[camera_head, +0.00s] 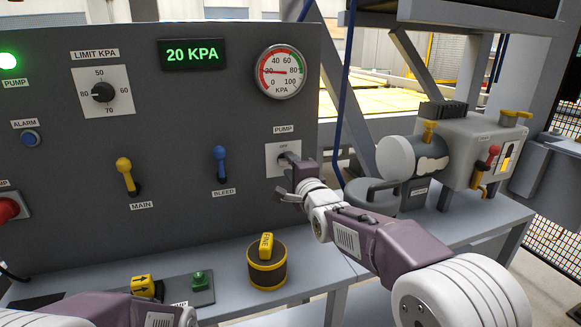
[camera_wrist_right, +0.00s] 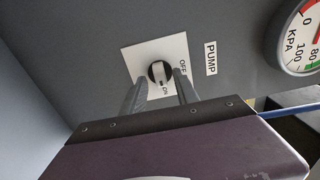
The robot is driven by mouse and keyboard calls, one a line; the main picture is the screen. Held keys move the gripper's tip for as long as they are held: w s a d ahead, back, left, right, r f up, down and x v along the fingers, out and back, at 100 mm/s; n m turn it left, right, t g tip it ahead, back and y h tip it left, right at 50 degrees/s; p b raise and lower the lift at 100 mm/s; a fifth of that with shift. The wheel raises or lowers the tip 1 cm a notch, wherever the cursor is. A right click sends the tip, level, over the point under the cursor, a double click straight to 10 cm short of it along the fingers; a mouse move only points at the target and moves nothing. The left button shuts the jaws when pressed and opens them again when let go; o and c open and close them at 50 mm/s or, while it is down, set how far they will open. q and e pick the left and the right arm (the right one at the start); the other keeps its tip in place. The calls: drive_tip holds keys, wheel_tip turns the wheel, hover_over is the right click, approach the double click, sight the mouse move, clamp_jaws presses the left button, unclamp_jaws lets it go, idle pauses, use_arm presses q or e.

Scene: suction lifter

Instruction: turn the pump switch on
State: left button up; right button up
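The pump switch (camera_wrist_right: 160,72) is a dark round knob with a pale bar on a white plate (camera_head: 270,160), under the PUMP label. In the right wrist view the bar runs toward the word ON, with OFF off to the side. My right gripper (camera_head: 290,178) is at the plate, its fingers (camera_wrist_right: 159,92) apart on either side of the knob; I see gaps between them and it. In the head view the gripper partly hides the knob. Only part of my left arm shows at the bottom left; its gripper is out of view.
The green pump lamp (camera_head: 8,61) is lit and the display (camera_head: 193,54) reads 20 KPA. The blue bleed lever (camera_head: 220,162) and yellow main lever (camera_head: 125,174) stand left of my right gripper. A dark drum with a yellow FINE knob (camera_head: 266,246) sits on the ledge below.

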drive_tip(key=v, duration=0.9)
